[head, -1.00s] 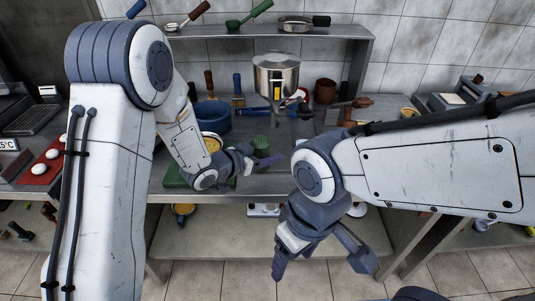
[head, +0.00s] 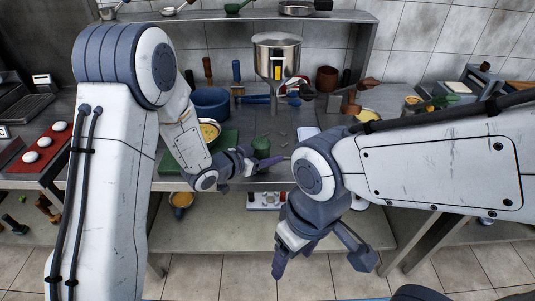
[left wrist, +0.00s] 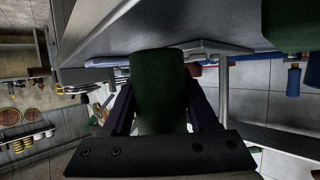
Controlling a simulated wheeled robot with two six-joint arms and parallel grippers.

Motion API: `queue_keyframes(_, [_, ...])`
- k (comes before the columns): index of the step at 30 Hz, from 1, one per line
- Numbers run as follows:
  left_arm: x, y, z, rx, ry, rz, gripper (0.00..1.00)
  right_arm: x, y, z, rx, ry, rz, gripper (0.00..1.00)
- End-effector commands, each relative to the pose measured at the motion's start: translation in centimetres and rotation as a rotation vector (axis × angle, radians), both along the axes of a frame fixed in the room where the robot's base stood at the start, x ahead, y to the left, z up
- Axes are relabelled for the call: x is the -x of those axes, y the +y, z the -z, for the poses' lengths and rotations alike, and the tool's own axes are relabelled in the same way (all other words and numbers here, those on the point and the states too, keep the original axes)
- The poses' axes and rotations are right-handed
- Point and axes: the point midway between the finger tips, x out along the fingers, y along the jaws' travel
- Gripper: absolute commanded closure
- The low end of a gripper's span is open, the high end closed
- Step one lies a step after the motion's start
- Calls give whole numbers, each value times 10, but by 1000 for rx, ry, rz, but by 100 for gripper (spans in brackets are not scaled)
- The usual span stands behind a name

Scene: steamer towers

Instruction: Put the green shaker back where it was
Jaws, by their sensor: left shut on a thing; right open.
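The green shaker (head: 261,147) is in the jaws of my left gripper (head: 264,163), seen in the head view against the counter near its front edge. In the left wrist view the shaker (left wrist: 160,90) stands out large between the two fingers of my left gripper (left wrist: 162,112), which is shut on it. I cannot tell whether its base touches the counter. My right gripper (head: 320,262) is open and empty, low in front of the lower shelf.
The counter holds a green board (head: 172,162), a yellow-filled bowl (head: 209,131), a blue pot (head: 210,103) and a steel dispenser (head: 277,58). A red tray (head: 42,153) with white eggs lies at left. Small items lie behind the shaker.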

Motion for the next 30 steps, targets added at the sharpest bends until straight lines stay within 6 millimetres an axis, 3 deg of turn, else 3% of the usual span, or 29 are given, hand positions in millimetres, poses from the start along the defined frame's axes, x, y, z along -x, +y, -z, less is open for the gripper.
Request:
queue_keyframes(25, [0, 0, 11, 1, -1, 0, 100, 0, 0, 10, 0, 0, 0, 28])
queue_keyframes(26, [0, 0, 11, 1, -1, 0, 36, 0, 0, 9, 0, 0, 0, 28])
queue_keyframes(28, [0, 0, 10, 1, -1, 0, 10, 0, 0, 9, 0, 0, 0, 28])
queue_keyframes(30, [0, 0, 10, 1, -1, 0, 5, 0, 0, 9, 0, 0, 0, 28])
